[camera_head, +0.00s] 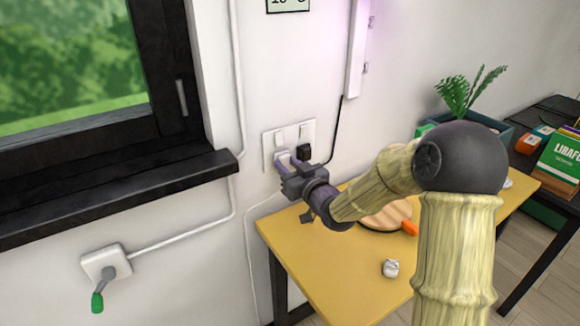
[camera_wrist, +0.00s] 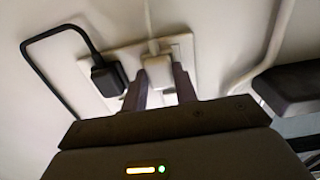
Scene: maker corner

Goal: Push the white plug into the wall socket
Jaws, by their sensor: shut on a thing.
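The wall socket (camera_head: 269,150) is a white plate on the wall above the yellow table's left end; it also shows in the wrist view (camera_wrist: 118,56). My gripper (camera_head: 285,161) is at the plate's lower left part. In the wrist view its two dark fingers (camera_wrist: 158,68) are shut on the white plug (camera_wrist: 157,72), one on each side. The plug's white cable runs up from it in that view. The plug is in front of the plate, close to it or touching; I cannot tell whether its pins are in. In the head view the gripper mostly hides the plug.
A black plug (camera_head: 304,152) sits in the same plate, close right of my gripper, its cable running up to a wall lamp (camera_head: 357,50). The dark window sill (camera_head: 120,195) juts out at left. The yellow table (camera_head: 330,270) bears a round board and a small white object.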

